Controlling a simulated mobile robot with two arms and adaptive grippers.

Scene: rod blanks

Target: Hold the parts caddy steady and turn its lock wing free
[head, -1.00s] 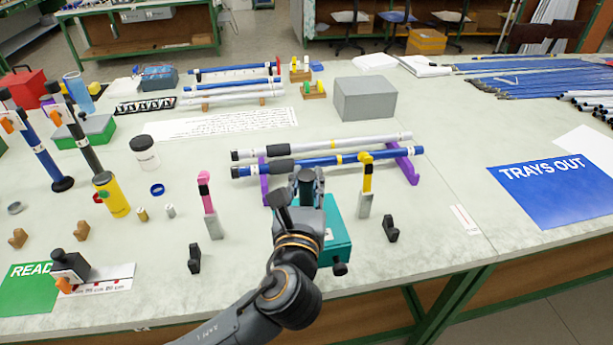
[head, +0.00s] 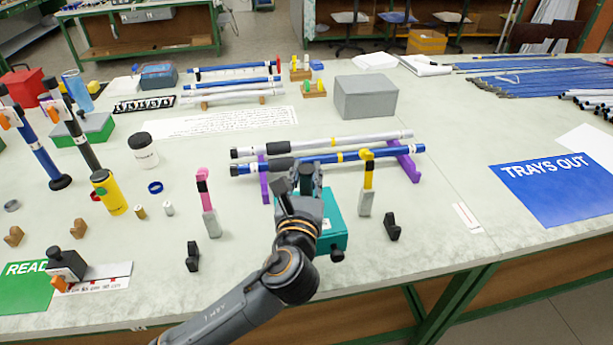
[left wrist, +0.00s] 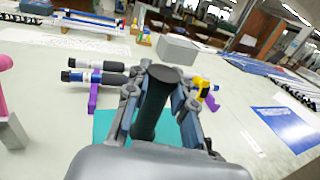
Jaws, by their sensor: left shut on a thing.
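The parts caddy is a teal box (head: 333,222) on the bench in front of the rods. It also shows as a teal patch in the left wrist view (left wrist: 103,124). A dark upright post (left wrist: 152,108) stands over it. My left gripper (head: 306,178) is shut on this post, with one finger on each side in the left wrist view (left wrist: 155,95). A black knob (head: 338,255) sticks out at the caddy's near side; I cannot tell whether it is the lock wing. My arm hides the caddy's left part. My right gripper is not in view.
White and blue rods (head: 375,156) lie on purple rests (head: 405,163) just behind. A pink-topped clamp (head: 207,200) stands left, a yellow-topped one (head: 366,190) close right. Black clips (head: 192,257) (head: 392,227) lie nearby. Bench right of the caddy is mostly clear.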

